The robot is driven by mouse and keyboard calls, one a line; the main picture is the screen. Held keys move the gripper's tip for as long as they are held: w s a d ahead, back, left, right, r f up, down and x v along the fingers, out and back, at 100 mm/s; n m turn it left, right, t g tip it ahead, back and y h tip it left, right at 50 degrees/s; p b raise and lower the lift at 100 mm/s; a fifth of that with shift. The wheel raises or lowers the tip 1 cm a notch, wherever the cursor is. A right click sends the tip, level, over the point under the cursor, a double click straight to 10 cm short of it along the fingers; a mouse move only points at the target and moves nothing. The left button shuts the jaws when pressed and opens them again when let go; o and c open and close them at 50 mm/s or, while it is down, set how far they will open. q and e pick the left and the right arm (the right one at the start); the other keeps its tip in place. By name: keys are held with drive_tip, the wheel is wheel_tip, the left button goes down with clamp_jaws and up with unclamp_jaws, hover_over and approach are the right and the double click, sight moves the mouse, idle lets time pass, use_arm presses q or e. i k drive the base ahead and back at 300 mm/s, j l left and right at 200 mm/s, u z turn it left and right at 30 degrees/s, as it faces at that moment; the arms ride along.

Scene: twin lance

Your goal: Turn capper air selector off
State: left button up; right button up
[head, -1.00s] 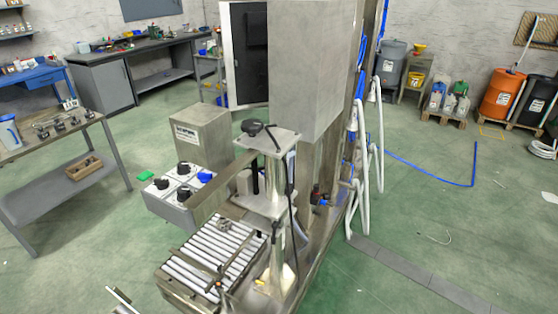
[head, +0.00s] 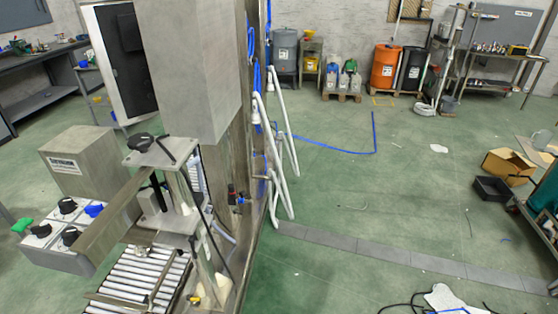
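A grey control panel (head: 55,251) sits at the left, in front of a grey metal box (head: 90,163) with a label. It carries black knobs, one at the back (head: 67,205), one at the left (head: 40,230) and one at the front (head: 70,236). A blue knob (head: 94,210) is at its right side. A green piece (head: 22,225) shows at its left edge. The labels are too small to read, so I cannot tell which knob is the capper air selector or how it is set. Neither of my grippers is in view.
The capper machine column (head: 185,70) and roller conveyor (head: 135,282) stand right of the panel. White hoses (head: 275,135) hang on its right side. Green floor to the right is mostly open, with cardboard (head: 508,165) and black boxes (head: 492,189) at far right.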

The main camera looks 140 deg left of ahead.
sight(93, 210)
drive_tip(key=z, duration=3.65)
